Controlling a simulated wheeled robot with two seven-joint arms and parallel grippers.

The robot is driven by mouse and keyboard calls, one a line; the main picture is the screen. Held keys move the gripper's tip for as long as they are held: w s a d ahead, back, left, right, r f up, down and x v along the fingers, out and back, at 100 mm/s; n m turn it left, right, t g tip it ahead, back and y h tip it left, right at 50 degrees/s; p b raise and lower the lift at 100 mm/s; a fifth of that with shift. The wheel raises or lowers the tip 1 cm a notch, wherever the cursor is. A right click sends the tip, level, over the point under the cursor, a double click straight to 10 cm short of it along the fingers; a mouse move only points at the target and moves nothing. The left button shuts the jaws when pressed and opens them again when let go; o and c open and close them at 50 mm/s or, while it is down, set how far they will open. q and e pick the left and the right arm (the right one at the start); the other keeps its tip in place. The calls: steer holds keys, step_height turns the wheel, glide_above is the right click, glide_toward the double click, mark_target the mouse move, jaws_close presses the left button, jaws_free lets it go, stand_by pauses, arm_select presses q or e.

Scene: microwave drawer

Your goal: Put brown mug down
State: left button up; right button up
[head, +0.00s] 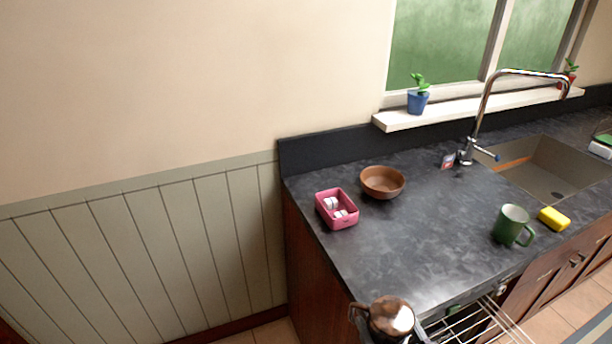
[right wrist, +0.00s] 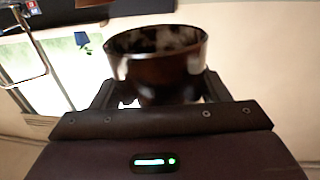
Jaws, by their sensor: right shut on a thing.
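The brown mug (head: 392,316) is at the bottom of the head view, in front of the counter's near left corner. It also fills the upper middle of the right wrist view (right wrist: 155,65), where its dark glossy wall and open rim show. My right gripper (right wrist: 158,88) is shut on it, with a finger on each side. In the head view the gripper is mostly hidden at the bottom edge, by the mug. The mug appears off the counter, apart from any surface. My left gripper is not in view.
The dark counter (head: 400,250) has a clear middle. A sink (head: 545,170) with a tall faucet (head: 480,115) is right. A wire rack (head: 480,325) juts out below.

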steer(key=d+m+h, duration=0.1)
steer(key=s+d+m+h, duration=0.1)
steer(key=d+h, duration=0.1)
steer(key=d+m+h, duration=0.1)
steer(key=d, duration=0.1)
steer(key=shift+s+d+r+t+b, duration=0.1)
steer(key=shift+s+r+t+b, duration=0.05)
steer(key=shift+s+t+b, duration=0.2)
steer(key=shift+r, duration=0.1)
